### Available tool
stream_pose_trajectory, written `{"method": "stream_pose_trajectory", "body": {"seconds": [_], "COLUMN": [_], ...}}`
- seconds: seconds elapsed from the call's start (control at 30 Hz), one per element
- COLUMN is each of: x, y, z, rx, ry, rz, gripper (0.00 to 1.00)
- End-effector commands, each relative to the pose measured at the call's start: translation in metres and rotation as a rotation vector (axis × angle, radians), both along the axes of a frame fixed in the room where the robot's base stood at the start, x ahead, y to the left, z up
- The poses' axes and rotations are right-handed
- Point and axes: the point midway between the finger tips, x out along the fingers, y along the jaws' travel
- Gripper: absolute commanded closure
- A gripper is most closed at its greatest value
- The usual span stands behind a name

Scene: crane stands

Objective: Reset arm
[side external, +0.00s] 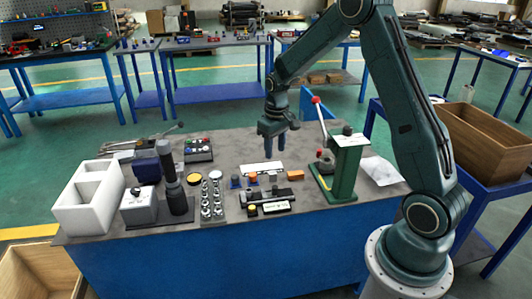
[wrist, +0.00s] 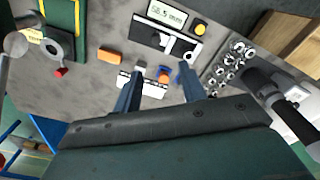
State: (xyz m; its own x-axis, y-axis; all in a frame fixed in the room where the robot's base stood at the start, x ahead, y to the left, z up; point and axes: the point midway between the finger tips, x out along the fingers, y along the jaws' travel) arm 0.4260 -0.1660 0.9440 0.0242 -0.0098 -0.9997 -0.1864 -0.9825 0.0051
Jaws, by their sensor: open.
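My gripper (side external: 275,146) hangs over the middle of the workbench (side external: 240,260) at the end of my arm, fingers pointing down. In the wrist view my gripper (wrist: 158,92) shows two dark blue fingers spread apart with nothing held between them. Below the fingers lie a white strip (side external: 262,168), a small orange block (side external: 296,175) and a measuring device with a digital display (wrist: 167,14). The fingers look clear of these things.
A green press (side external: 345,170) with a red-knobbed lever stands right of my gripper. On the left are a white divided box (side external: 90,197), a dark upright cylinder device (side external: 172,180) and a rack of metal parts (side external: 212,200). A wooden crate (side external: 488,145) stands at right.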

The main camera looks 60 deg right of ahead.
Motion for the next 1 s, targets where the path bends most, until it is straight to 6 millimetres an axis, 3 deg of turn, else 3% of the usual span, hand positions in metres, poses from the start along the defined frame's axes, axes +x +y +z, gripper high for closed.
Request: {"method": "stream_pose_trajectory", "body": {"seconds": [0.27, 0.5, 1.0], "x": [-0.017, -0.044, -0.122], "y": [0.032, 0.063, 0.119], "z": [0.061, 0.110, 0.180], "rx": [-0.023, -0.038, -0.055], "ry": [-0.068, -0.131, -0.268], "rz": [0.030, 0.057, 0.110], "gripper": [0.59, 0.59, 0.59]}}
